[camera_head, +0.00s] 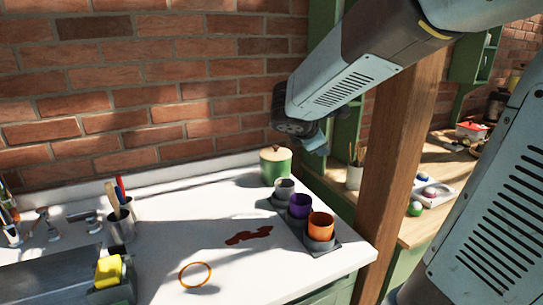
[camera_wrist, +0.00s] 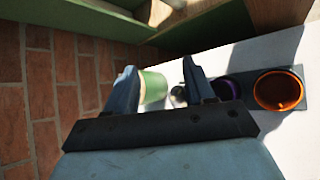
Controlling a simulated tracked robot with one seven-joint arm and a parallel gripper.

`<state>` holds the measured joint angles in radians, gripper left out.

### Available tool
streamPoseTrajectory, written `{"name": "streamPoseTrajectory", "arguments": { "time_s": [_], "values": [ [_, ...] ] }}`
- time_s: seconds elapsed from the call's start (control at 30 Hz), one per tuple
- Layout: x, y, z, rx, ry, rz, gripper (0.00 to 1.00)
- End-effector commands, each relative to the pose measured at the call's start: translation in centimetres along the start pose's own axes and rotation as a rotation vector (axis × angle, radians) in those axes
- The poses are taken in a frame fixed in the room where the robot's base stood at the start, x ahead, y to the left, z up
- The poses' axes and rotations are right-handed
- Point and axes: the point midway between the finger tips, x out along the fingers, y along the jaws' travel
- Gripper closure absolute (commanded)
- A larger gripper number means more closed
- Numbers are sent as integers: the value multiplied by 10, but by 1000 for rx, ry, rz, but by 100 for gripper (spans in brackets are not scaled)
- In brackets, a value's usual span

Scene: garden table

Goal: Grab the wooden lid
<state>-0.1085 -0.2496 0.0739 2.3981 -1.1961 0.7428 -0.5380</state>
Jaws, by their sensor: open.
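The wooden lid (camera_head: 276,153) is pale, with a small knob, and sits on a green canister (camera_head: 276,172) at the back right of the white counter. My gripper (camera_head: 317,145) is open and empty, just right of the lid and near its height in the head view. In the wrist view my two fingers (camera_wrist: 160,80) stand apart, with part of the green canister (camera_wrist: 154,88) showing between them. I cannot make out the lid clearly there, nor tell whether a finger touches it.
A dark tray (camera_head: 322,246) with a grey cup (camera_head: 285,189), a purple cup (camera_head: 299,206) and an orange cup (camera_head: 321,226) stands in front of the canister. A brick wall (camera_head: 150,90) is behind. A wooden post (camera_head: 400,150) rises at right. The counter's middle is mostly free.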

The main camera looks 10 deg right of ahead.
Motion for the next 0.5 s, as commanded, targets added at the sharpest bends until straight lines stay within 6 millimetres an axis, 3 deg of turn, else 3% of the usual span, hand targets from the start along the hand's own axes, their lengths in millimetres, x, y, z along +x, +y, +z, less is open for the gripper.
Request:
{"name": "streamPoseTrajectory", "arguments": {
  "time_s": [0.2,0.4,0.5],
  "values": [
    [32,53,-64,-559,-30,186,47],
    [45,79,-114,-893,-45,316,47],
    [47,84,-127,-975,-49,350,47]
  ]
}}
